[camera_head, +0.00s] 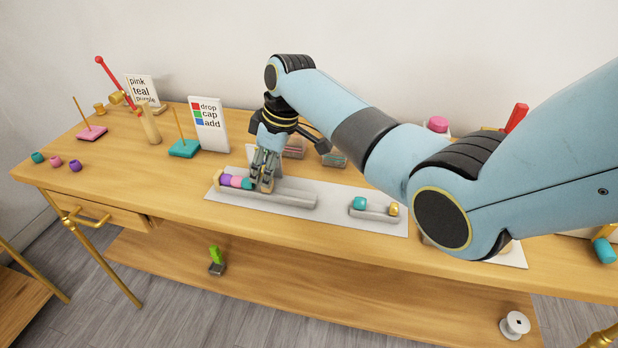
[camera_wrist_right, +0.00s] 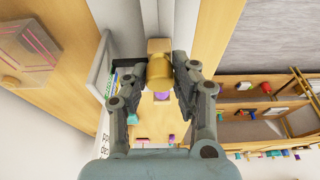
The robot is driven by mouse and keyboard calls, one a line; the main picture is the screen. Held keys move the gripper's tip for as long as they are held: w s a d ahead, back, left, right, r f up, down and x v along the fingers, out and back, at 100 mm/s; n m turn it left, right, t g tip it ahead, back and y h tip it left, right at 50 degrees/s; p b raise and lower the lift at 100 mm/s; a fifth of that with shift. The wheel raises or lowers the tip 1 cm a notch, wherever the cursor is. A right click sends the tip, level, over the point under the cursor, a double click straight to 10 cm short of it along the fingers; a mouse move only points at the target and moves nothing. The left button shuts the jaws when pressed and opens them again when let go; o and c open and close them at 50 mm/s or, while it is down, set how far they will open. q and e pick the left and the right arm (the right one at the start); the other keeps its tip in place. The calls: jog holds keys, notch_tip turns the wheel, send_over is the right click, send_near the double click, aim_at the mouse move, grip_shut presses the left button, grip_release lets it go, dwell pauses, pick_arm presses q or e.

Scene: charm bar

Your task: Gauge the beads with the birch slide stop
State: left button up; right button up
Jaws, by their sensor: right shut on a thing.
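A grey trough (camera_head: 290,197) lies on a pale mat (camera_head: 335,208) in the head view. A purple bead (camera_head: 226,179), a pink bead (camera_head: 236,182) and a teal bead (camera_head: 247,184) sit in a row at its left end, by a pale wood end piece (camera_head: 217,178). My right gripper (camera_head: 264,186) is low at the trough, just right of the row. In the right wrist view its fingers are shut on a gold rounded piece (camera_wrist_right: 160,72). A pale wood block (camera_wrist_right: 158,46) shows beside that piece; I cannot tell whether they are joined. My left gripper is out of view.
A small holder right of the trough has a teal bead (camera_head: 360,203) and a gold bead (camera_head: 393,209). Loose beads (camera_head: 56,162) lie at far left. Pegged pink (camera_head: 91,133) and teal (camera_head: 185,149) bases and signs (camera_head: 208,125) stand behind. My right arm hides the right side.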

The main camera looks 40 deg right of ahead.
jog(key=shift+w+a+b, duration=0.5)
jog(key=shift+w+a, duration=0.3)
jog(key=shift+w, duration=0.15)
dwell(2.0)
jog(key=o, duration=0.9)
jog(key=shift+r, duration=0.1)
notch_tip(320, 180, up, 8)
jog(key=p, duration=0.8)
jog(key=shift+p, duration=0.3)
